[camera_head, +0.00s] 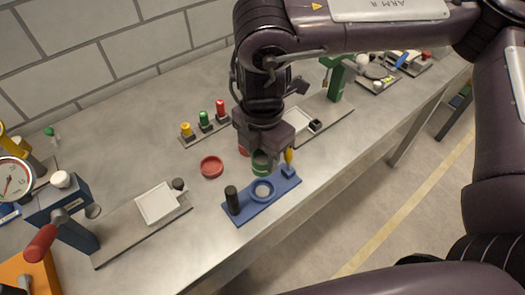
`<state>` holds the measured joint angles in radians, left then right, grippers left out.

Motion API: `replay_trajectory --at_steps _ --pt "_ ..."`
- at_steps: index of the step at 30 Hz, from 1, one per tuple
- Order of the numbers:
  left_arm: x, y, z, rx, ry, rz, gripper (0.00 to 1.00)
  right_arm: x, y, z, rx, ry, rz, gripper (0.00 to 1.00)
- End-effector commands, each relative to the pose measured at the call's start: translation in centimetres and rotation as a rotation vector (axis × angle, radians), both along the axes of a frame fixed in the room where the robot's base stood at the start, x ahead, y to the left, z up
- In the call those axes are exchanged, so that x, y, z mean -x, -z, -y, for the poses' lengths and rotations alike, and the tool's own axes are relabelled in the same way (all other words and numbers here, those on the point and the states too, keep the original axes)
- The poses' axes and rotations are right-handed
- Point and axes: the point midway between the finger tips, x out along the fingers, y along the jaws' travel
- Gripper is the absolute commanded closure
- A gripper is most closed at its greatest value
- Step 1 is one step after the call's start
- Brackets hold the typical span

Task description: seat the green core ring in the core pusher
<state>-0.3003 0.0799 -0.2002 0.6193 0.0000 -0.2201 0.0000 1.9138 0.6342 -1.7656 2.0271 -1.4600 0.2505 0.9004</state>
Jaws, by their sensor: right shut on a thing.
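The green core ring (261,168) is just below my right gripper (262,152), which is shut on it. The ring is held beside and slightly behind the round pale seat of the blue core pusher (240,216); I cannot tell the exact gap. The pusher is a blue base on the bench with a black post at its left end, a ring-shaped seat in the middle and a yellow-orange upright at its right end. My gripper hides part of the ring. My left gripper is not in view.
A red round dish (211,168) lies left of the gripper. A rack with yellow, green and red knobs (205,124) stands behind. A white square plate (157,203) on a grey base and a gauge (14,180) are at left. The bench's front edge is close to the pusher.

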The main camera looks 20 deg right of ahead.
Motion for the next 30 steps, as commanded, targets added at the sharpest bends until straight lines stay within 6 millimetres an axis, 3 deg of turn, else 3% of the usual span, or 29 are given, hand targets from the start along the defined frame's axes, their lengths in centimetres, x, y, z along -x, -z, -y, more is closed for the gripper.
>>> replay_trajectory --at_steps 30 --pt "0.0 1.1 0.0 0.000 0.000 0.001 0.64 0.0 1.6 0.0 -0.001 0.000 0.000 0.82"
